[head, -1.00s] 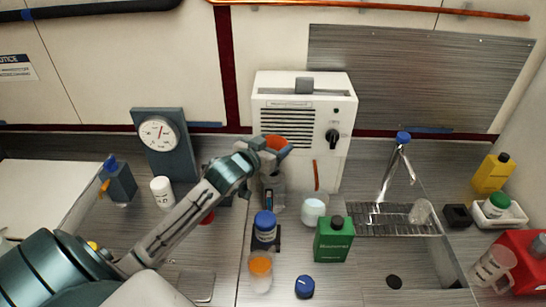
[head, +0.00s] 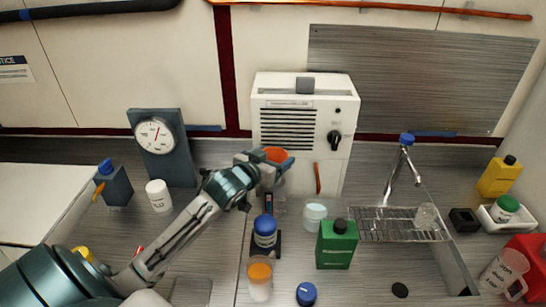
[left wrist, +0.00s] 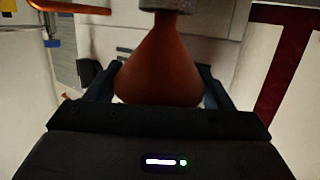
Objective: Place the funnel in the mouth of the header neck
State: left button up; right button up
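The orange funnel (head: 276,154) is in my left gripper (head: 262,157), in front of the white cabinet, wide rim up. In the left wrist view, which looks upside down, the funnel (left wrist: 163,65) sits between the two dark fingers (left wrist: 160,88). Its narrow end meets a grey cylinder (left wrist: 167,5) at the picture's top edge, probably the header neck. In the head view a pale, partly see-through body (head: 279,189) stands just under the funnel, partly covered by the gripper. I cannot tell how far the stem is inside the neck. My right gripper is out of view.
The white cabinet (head: 300,104) with a knob is right behind the funnel. A blue-capped bottle (head: 265,232), a white jar (head: 314,216) and a green bottle (head: 337,246) stand in front. A gauge stand (head: 166,163) is left. The wire rack (head: 375,225) is right.

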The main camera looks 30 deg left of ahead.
pick_arm(q)
jog(key=shift+r, duration=0.2)
jog(key=shift+s, duration=0.35)
jog(key=s+r+b, duration=0.1)
jog(key=s+r, duration=0.1)
jog(key=s, duration=0.9)
jog(key=shift+d+r, duration=0.15)
jog(key=shift+r, duration=0.05)
jog(key=shift+f, duration=0.1)
